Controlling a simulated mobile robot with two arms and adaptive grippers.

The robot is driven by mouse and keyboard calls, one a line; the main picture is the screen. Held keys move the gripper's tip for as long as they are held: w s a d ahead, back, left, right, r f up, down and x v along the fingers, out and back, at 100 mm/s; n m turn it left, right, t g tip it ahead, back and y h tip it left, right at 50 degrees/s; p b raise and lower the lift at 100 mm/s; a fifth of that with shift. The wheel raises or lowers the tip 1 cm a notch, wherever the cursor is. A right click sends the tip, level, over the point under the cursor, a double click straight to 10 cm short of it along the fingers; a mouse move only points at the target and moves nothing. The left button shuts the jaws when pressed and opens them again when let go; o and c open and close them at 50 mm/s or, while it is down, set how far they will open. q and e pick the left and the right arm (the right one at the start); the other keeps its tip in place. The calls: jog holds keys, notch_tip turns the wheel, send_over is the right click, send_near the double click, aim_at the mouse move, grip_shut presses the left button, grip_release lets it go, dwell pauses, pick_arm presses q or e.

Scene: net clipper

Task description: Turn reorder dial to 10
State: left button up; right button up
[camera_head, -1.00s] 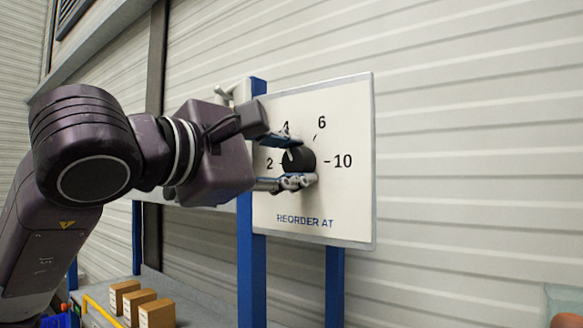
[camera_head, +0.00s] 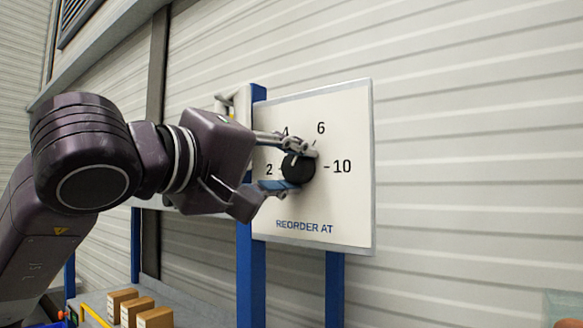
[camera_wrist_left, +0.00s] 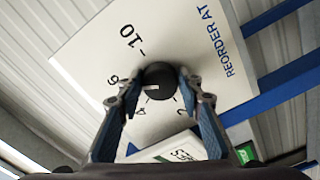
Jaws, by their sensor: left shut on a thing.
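The reorder dial (camera_head: 299,168) is a round black knob on a white panel (camera_head: 350,205) marked 2, 4, 6 and 10, with "REORDER AT" below. My left gripper (camera_head: 291,166) reaches in from the left and is shut on the knob, one finger above it and one below. In the left wrist view the dial (camera_wrist_left: 160,80) sits between the fingertips of the left gripper (camera_wrist_left: 160,84). A short white mark on the knob faces the side of the 4 and 6; its exact setting is hard to tell. My right gripper is out of view.
Blue posts (camera_head: 335,285) carry the panel in front of a ribbed pale wall (camera_head: 480,150). Several brown boxes (camera_head: 155,317) stand on a grey shelf at the lower left. The space right of the panel is clear.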

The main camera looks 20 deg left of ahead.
pick_arm(q)
jog(key=m, duration=0.6)
jog(key=shift+f+p, duration=0.2)
jog(key=shift+p, duration=0.2)
jog(key=m, duration=0.3)
jog(key=m+p, duration=0.1)
jog(key=m, duration=0.1)
jog(key=shift+w+a+f+m, duration=0.1)
jog(key=shift+f+m, duration=0.05)
jog(key=shift+m, duration=0.25)
jog(key=o, duration=1.1)
jog(key=shift+s+a+r, duration=0.15)
jog(key=shift+s+r, duration=0.05)
jog(key=shift+s, duration=0.05)
jog(key=v, duration=1.1)
jog(key=shift+s, duration=0.3)
jog(key=shift+f, duration=0.1)
